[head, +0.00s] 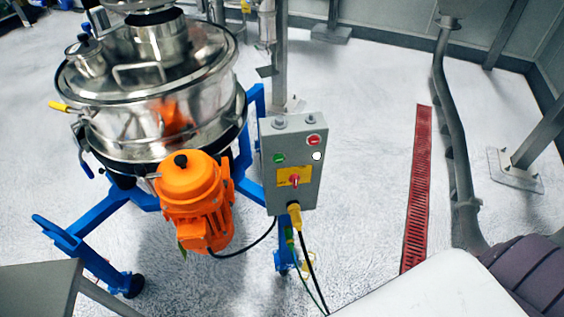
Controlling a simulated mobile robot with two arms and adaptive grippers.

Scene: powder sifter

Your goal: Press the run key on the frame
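A grey control box (308,190) is mounted on the blue frame (98,212) of the steel sifter (150,90). On its face are a green key (278,158) at left, a red key (313,140) at upper right and a small white round spot (317,156) below the red one. A red rotary switch (294,181) sits on a yellow plate below. I cannot read any labels, so which one is the run key is not spelled out. Neither of my grippers shows in the head view.
An orange motor (195,195) juts out left of the box. Cables with a yellow plug (294,215) hang below it. A red floor grate (417,185) and a grey pipe (450,130) lie to the right. The floor between box and grate is clear.

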